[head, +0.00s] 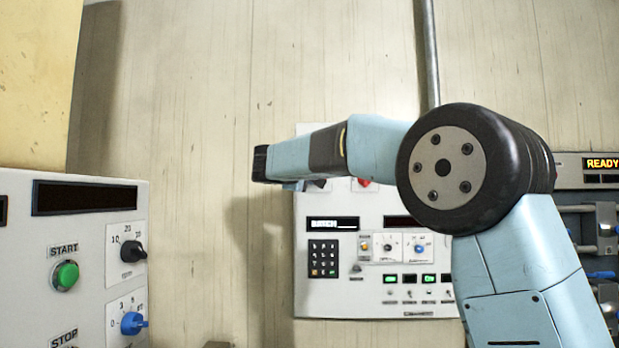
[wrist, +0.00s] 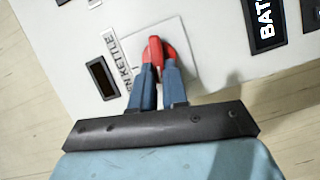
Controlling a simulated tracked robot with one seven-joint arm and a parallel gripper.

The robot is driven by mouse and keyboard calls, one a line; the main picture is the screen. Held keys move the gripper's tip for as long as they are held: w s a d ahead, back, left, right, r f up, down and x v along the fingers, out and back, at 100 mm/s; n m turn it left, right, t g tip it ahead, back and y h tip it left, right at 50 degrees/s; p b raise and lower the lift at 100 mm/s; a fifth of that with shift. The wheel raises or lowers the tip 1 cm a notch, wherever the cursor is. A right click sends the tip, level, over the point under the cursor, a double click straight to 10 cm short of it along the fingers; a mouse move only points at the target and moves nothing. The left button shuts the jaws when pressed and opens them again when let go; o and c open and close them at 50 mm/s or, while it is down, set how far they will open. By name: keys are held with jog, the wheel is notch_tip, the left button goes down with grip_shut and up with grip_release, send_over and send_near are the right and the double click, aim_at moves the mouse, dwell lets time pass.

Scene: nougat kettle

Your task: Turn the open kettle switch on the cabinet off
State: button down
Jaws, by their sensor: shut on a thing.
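The open kettle switch (wrist: 156,50) is a red knob on a white plate of the cabinet panel (wrist: 75,30). In the wrist view its label, partly covered, reads "...EN KETTLE". My gripper (wrist: 160,68) has its two blue fingers closed on the red knob. The fingers cover part of the knob, so its exact angle is hard to tell. In the head view my arm reaches left in front of the cabinet panel (head: 312,290), and it largely hides the gripper and the switch.
A dark window (wrist: 102,77) sits beside the label. The BATCH display (head: 333,224) and keypad (head: 323,259) lie below my arm. A red control (head: 362,183) shows to the right, partly covered. Another panel with a green START button (head: 65,275) stands at the left.

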jog(key=shift+a+f+n+t, duration=0.15)
jog(key=shift+f+n+t, duration=0.2)
jog(key=shift+n, duration=0.65)
jog(key=shift+f, duration=0.15)
jog(key=c, duration=1.1)
grip_release()
jog(key=shift+c, duration=0.2)
jog(key=v, duration=1.3)
jog(key=shift+s+a, duration=0.25)
jog(key=shift+d, duration=0.1)
